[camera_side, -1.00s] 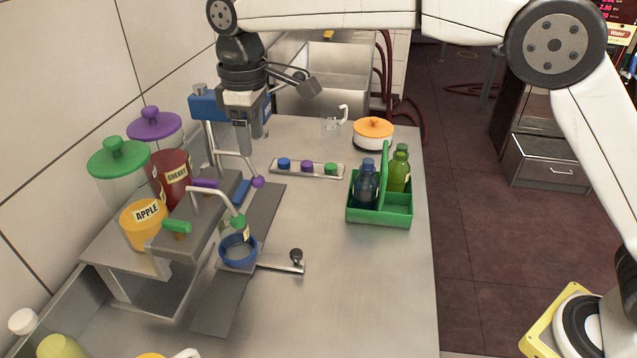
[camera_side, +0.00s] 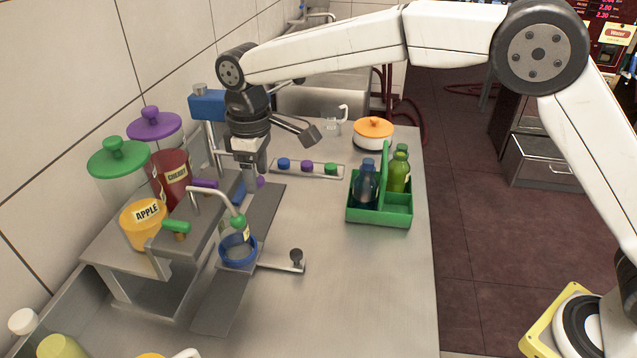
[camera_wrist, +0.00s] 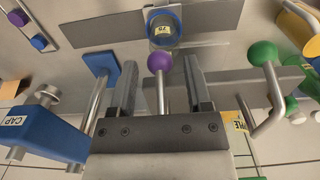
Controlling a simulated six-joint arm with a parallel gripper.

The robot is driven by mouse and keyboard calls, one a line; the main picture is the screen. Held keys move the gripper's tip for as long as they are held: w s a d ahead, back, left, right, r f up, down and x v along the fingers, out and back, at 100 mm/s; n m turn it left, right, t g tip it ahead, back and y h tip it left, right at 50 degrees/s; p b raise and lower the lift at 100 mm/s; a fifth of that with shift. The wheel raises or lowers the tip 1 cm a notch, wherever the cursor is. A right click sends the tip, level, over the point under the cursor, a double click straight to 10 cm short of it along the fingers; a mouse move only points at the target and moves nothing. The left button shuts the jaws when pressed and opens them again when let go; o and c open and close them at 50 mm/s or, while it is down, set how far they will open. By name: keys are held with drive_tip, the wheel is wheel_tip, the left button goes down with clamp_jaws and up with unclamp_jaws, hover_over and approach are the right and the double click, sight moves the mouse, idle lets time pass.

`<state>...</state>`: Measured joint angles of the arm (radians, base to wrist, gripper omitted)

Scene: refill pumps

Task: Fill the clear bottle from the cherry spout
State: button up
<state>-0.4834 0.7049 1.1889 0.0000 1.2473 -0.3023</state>
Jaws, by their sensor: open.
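The clear bottle (camera_side: 238,246) stands in a blue ring holder (camera_side: 236,262), beneath the green-tipped apple spout (camera_side: 239,222) as seen in the side view. It also shows at the top of the wrist view (camera_wrist: 163,27). The cherry tank (camera_side: 171,178) is red, with a purple handle (camera_side: 204,184). The purple-tipped cherry spout (camera_side: 261,182) is partly hidden by my gripper (camera_side: 250,196) in the side view. In the wrist view my gripper (camera_wrist: 161,70) is open, and the purple spout tip (camera_wrist: 160,62) appears between its fingers; whether they touch it is not clear.
A blue capping machine (camera_side: 207,106) stands close behind my gripper. A strip of coloured caps (camera_side: 326,170), an orange-lidded pot (camera_side: 373,132) and a green caddy (camera_side: 380,216) with bottles lie to the right. The right front of the counter (camera_side: 370,290) is clear.

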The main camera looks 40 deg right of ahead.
clamp_jaws()
drive_tip(key=shift+f, duration=2.6)
